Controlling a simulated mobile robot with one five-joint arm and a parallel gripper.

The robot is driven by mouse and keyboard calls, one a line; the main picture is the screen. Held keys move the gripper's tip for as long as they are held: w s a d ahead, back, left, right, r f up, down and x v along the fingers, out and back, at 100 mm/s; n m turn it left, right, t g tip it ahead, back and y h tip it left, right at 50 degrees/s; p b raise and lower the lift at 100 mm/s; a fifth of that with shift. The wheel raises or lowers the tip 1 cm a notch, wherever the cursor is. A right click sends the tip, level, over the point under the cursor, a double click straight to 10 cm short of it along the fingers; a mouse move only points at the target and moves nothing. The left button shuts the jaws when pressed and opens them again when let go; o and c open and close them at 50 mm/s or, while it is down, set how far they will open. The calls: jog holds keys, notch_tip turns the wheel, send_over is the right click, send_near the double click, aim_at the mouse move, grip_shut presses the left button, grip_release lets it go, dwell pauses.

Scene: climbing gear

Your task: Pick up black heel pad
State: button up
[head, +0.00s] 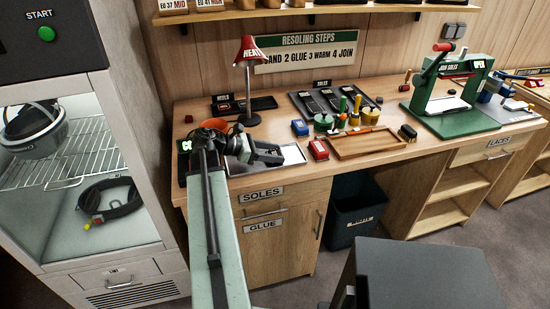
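A small black tray (236,109) stands on the bench behind the red lamp, with a label that seems to read HEELS. Dark shapes on it blend with its surface, so I cannot make out a separate black heel pad. My gripper (277,156) is at the left front of the bench, over a shallow metal tray (296,152), in front of the black tray and apart from it. Its fingers are dark and small, and I cannot see whether they are open or hold anything. My arm hides part of the bench's left end.
The red heat lamp (250,50) stands between my gripper and the black tray. An orange bowl (213,125) is left of it. A soles tray (325,101), several jars, a wooden tray (366,144) and a green press (450,85) are to the right. A dark stool (425,275) is in front.

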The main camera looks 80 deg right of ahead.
jog(key=c, duration=0.4)
jog(key=shift+r, duration=0.15)
notch_tip(320, 180, up, 10)
jog(key=p, duration=1)
